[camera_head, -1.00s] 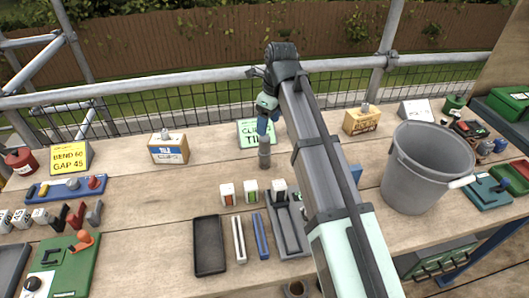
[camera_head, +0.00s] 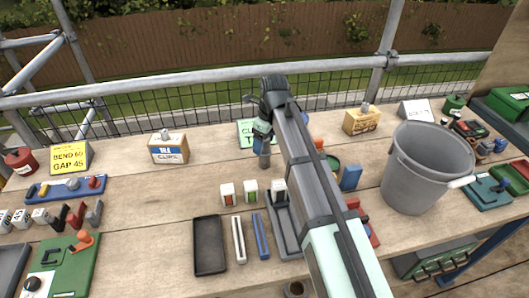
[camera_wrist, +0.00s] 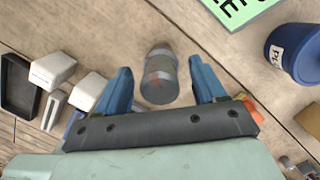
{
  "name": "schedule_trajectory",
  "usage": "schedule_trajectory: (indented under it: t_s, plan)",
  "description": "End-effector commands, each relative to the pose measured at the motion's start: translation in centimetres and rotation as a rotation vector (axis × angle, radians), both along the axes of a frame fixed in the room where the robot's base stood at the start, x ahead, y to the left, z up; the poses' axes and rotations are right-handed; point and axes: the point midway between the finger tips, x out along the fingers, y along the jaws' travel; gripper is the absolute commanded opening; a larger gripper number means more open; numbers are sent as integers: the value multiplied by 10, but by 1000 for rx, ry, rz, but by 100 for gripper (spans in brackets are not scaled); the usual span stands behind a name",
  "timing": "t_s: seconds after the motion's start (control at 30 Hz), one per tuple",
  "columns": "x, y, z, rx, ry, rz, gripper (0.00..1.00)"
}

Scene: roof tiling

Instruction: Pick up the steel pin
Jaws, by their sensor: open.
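The steel pin (camera_head: 264,160), a short dark grey cylinder, stands upright on the wooden bench in front of the green sign. It also shows in the wrist view (camera_wrist: 158,78), between the two blue fingers. My gripper (camera_wrist: 161,76) is open, with one finger on each side of the pin and a visible gap on both sides. In the head view my gripper (camera_head: 262,142) points down just above the pin and hides its top. I cannot tell how far the fingertips reach down beside it.
A green sign (camera_head: 246,133) stands just behind. A blue pot (camera_wrist: 296,52) is to the right in the wrist view. Small white blocks (camera_head: 228,195) and a dark tray (camera_head: 209,245) lie nearer the front. A grey bucket (camera_head: 428,165) stands right.

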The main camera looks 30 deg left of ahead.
Motion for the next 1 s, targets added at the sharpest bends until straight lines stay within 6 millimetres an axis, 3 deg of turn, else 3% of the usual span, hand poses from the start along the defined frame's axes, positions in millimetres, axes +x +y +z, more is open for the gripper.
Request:
schedule_trajectory:
  t_s: [0.1,0.33,1.0]
  plan:
    - [-1,1,-9,-1,1,0,70]
    - [0,1,-10,0,0,0,69]
    - [0,1,-9,0,0,0,5]
